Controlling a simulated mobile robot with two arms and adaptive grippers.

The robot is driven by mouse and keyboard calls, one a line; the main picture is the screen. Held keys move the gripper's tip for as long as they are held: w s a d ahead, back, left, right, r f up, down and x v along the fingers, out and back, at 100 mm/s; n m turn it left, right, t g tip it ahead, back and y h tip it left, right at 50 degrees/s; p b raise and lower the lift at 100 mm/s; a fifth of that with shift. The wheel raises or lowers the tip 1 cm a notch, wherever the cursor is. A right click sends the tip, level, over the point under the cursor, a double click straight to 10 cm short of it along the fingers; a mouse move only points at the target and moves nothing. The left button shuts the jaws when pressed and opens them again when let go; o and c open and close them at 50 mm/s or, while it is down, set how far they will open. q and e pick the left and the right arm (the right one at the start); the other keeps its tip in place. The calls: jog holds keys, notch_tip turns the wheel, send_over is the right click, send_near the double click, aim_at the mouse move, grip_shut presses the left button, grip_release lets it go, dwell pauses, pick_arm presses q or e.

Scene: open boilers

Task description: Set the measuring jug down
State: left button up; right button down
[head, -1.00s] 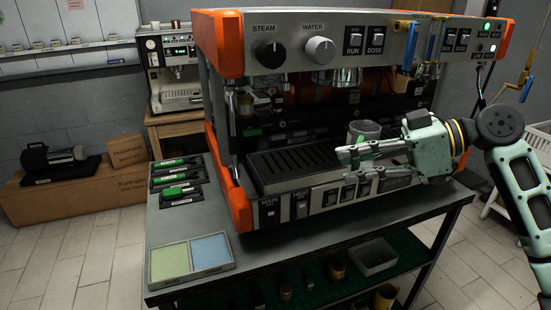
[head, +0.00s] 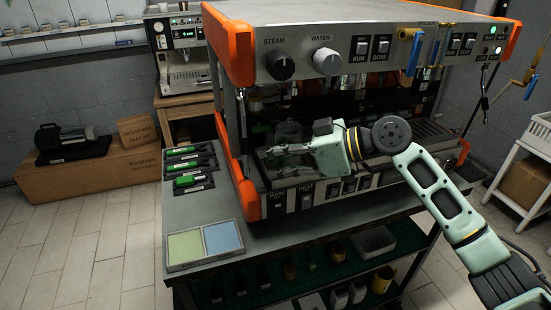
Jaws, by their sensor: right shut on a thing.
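The measuring jug (head: 289,132) is a grey, see-through cup. It shows dimly just behind and above the fingers of my right gripper (head: 276,154). My right gripper is shut on the jug and holds it at the left part of the espresso machine's drip tray (head: 262,174), below the steam and water knobs. The fingers hide the jug's lower part, so I cannot tell whether its base touches the tray. My left gripper is not in view.
The orange-sided espresso machine (head: 375,62) overhangs the tray, and its left post stands close by. Green-handled tools (head: 190,165) and a green-and-blue pad tray (head: 203,244) lie on the bench. The bench (head: 205,212) has bare room between them.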

jog(key=shift+f, duration=0.8)
jog(key=c, duration=1.9)
grip_release()
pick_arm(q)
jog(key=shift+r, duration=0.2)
pick_arm(e)
jog(key=shift+o, duration=0.2)
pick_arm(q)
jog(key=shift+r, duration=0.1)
pick_arm(e)
jog(key=shift+r, duration=0.1)
jog(key=shift+d+r, duration=0.1)
jog(key=shift+d, duration=0.05)
pick_arm(q)
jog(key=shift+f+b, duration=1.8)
jog(key=shift+b, duration=0.05)
pick_arm(e)
jog(key=v, duration=1.1)
jog(key=shift+s+d+r, duration=0.15)
jog(key=shift+s+d, duration=0.05)
jog(key=shift+d, duration=0.15)
